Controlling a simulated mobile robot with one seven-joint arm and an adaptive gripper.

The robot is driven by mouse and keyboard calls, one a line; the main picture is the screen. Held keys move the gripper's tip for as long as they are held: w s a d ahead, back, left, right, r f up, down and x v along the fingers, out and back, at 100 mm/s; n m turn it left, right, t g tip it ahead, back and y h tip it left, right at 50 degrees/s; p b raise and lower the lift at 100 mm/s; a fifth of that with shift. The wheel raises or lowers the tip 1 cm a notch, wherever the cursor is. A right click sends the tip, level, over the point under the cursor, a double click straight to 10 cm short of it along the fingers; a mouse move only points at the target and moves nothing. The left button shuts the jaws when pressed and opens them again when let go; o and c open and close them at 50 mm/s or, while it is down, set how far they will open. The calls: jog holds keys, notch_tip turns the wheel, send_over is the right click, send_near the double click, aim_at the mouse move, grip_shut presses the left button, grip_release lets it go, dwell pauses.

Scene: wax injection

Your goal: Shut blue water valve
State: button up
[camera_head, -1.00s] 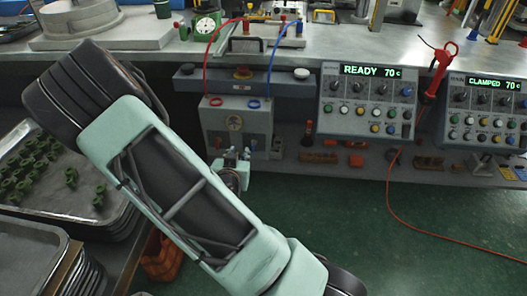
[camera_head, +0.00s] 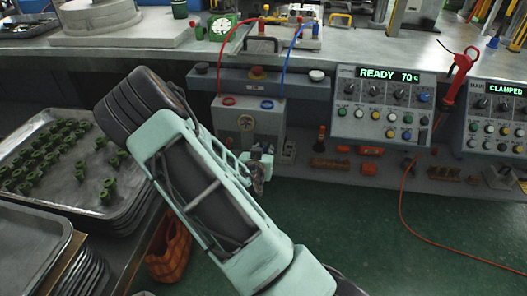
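A blue hose (camera_head: 288,62) runs from the fixture on the bench down near the blue ring. I cannot tell which of these parts is the valve handle or how it is turned. My arm crosses the view from lower right to upper left, in front of the grey box. My gripper (camera_head: 260,165) seems to be the small mechanism just past the arm's right edge, below the blue ring and apart from it; its fingers are unclear.
Control panels reading READY (camera_head: 383,105) and CLAMPED (camera_head: 497,120) stand at right. A red tool (camera_head: 458,78) hangs between them, its orange cable trailing to the green floor. Trays of green parts (camera_head: 105,165) lie at left. An orange basket (camera_head: 170,248) is below.

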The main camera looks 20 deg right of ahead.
jog(key=shift+c, duration=0.5)
grip_shut()
jog(key=n+h, duration=0.2)
jog(key=n, duration=0.2)
jog(key=n+g+h+b, duration=0.1)
jog(key=n+h, duration=0.2)
jog(key=n, duration=0.2)
jog(key=n+h+b, duration=0.1)
jog(key=n+h, duration=0.1)
jog(key=n, duration=0.2)
jog(key=shift+w+a+f+h, duration=0.3)
jog(key=shift+w+a+f, duration=0.05)
jog(key=shift+a+f, duration=0.05)
jog(key=shift+r+n, duration=0.1)
jog(key=shift+n, duration=0.2)
dwell(0.5)
jog(key=shift+o, duration=0.5)
grip_release()
jog(key=shift+d, duration=0.1)
